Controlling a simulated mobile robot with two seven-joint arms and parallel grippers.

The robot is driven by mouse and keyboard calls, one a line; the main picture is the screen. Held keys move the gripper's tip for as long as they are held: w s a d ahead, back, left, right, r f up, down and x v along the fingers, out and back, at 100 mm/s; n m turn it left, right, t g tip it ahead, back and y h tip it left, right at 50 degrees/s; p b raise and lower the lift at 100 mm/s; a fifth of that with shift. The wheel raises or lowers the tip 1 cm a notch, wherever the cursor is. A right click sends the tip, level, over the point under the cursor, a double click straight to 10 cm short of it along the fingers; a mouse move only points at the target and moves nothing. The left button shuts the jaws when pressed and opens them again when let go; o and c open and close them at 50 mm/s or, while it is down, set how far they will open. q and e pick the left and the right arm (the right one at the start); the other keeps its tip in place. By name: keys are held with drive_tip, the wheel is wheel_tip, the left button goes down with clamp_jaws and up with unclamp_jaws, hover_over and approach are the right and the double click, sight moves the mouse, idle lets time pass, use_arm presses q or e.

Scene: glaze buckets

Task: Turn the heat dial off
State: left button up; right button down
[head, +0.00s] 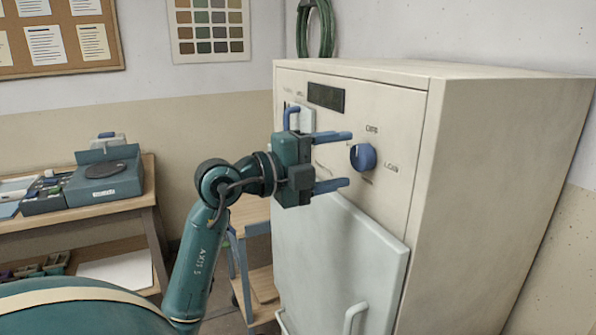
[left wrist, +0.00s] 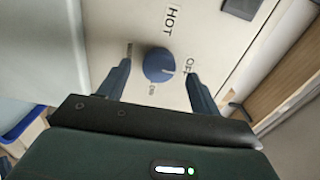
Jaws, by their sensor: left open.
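The heat dial (head: 363,157) is a round blue knob on the upper front panel of a cream cabinet (head: 350,107). In the left wrist view the dial (left wrist: 156,62) sits between my fingers, with a pale mark at its edge toward the right. Small labels ring it; HOT and OFF seem readable there, others are too blurred. My left gripper (head: 349,160) is open in front of the panel, its blue fingers pointing at the dial, one above and one below its level. The fingertips seem just short of the dial; contact is not visible. My right gripper is out of view.
Below the panel is a pale door (head: 335,255) with a handle (head: 355,317). A dark display strip (head: 326,97) and a pale switch plate with a blue lever are left of the dial. A wooden bench (head: 148,205) with a teal device (head: 104,178) stands at left.

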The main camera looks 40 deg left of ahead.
use_arm(q)
drive_tip(key=b+v, duration=0.2)
drive_tip(key=v, duration=0.8)
